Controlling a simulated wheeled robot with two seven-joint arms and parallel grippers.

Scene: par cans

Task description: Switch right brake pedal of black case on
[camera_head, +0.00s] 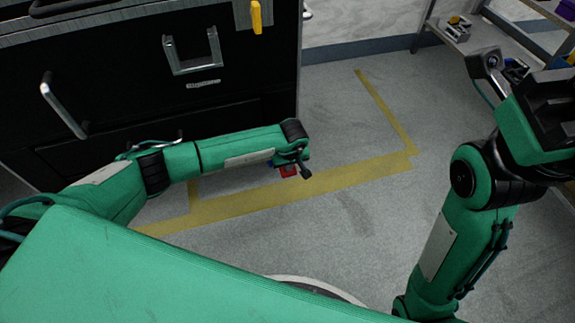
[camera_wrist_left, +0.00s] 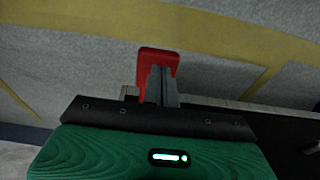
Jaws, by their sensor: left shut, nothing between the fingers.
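The black case (camera_head: 235,95) stands at the upper left in the head view. A red brake pedal (camera_head: 288,171) shows low by its right end, partly hidden by my left arm. It also shows in the left wrist view (camera_wrist_left: 145,56), directly beyond the fingertips. My left gripper (camera_head: 304,172) is at the pedal, with its fingers shut and empty. In the left wrist view the fingers (camera_wrist_left: 163,70) overlap the pedal; I cannot tell whether they touch it.
Metal handles (camera_head: 192,66) and a yellow latch (camera_head: 256,18) are on the case front. Yellow tape (camera_head: 345,178) marks the grey floor. The floor between my arms is clear. A shelf (camera_head: 470,38) with small items stands at the upper right.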

